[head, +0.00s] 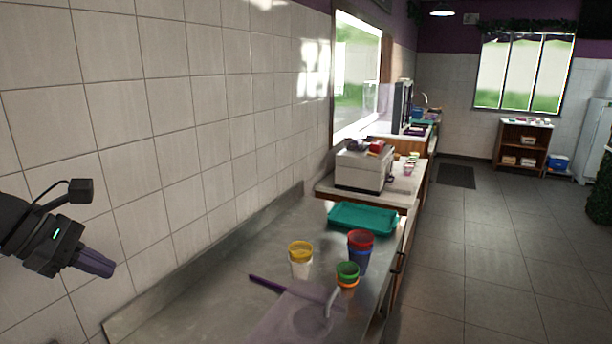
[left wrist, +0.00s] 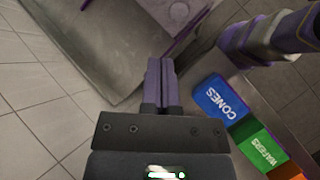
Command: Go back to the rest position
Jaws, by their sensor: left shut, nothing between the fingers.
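My left gripper (head: 98,264) is at the left edge of the head view, raised in front of the tiled wall and apart from the counter. Its purple fingers are shut with nothing between them. My right gripper is not clearly seen in either view.
A metal counter (head: 228,262) runs along the wall. On it are a yellow-rimmed cup (head: 300,260), red and blue cups (head: 360,246), green and orange cups (head: 347,273) and a teal tray (head: 363,218). A blue CONES label (left wrist: 222,103) shows below right. Floor (head: 470,260) at right is clear.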

